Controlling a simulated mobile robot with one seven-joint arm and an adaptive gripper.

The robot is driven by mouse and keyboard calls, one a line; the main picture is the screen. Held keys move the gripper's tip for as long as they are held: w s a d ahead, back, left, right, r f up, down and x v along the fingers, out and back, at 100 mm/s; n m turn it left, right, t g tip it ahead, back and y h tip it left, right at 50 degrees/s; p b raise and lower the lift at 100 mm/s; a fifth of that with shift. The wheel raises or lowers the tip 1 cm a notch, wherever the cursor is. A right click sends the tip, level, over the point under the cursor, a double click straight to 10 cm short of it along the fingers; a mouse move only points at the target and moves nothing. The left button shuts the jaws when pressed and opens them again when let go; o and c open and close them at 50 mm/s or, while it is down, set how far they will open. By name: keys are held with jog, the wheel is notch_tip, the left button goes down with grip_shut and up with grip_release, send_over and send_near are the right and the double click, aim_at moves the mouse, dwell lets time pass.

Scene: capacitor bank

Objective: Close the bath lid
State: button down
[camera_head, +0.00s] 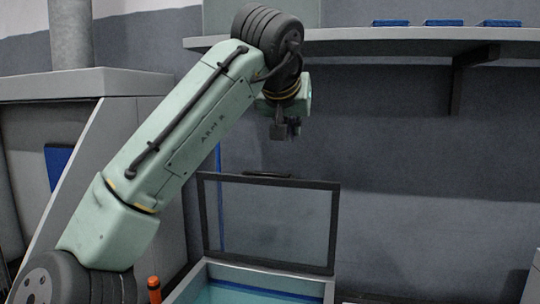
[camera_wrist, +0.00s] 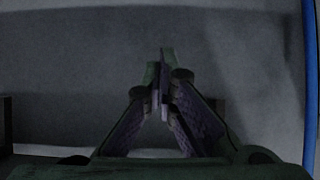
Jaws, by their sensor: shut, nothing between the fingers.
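The bath lid (camera_head: 323,227) is a dark-framed, see-through panel. It stands upright at the back of the bath (camera_head: 318,286), with a dark handle (camera_head: 268,174) along its top edge. The bath is a light grey box with a teal interior, cut off by the bottom of the head view. My gripper (camera_head: 284,133) hangs above the lid's top edge, apart from it, with its fingers shut and empty. In the wrist view its fingers (camera_wrist: 163,85) meet in front of a plain grey wall. The lid does not show clearly there.
A shelf (camera_head: 360,38) with several blue items (camera_head: 442,22) runs along the wall at the upper right. A grey cabinet (camera_head: 110,120) stands at the left. An orange-topped object (camera_head: 154,290) is left of the bath. The wall area right of the lid is clear.

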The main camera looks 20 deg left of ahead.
aim_at(290, 175)
jog(key=w+a+f+p, duration=0.2)
jog(key=w+f, duration=0.1)
jog(key=f, duration=0.5)
jog(key=shift+w+g+p, duration=0.3)
jog(key=shift+w+p, duration=0.05)
jog(key=shift+w, duration=0.05)
jog(key=shift+d, duration=0.15)
dwell(0.3)
jog(key=shift+s+d+m, duration=0.2)
jog(key=shift+s+m, duration=0.05)
jog(key=shift+m, duration=0.05)
jog(key=shift+s+d+r+b, duration=0.3)
jog(key=shift+s, duration=0.05)
jog(key=shift+a+t+h, duration=0.1)
jog(key=shift+t+h, duration=0.2)
jog(key=shift+t, duration=0.1)
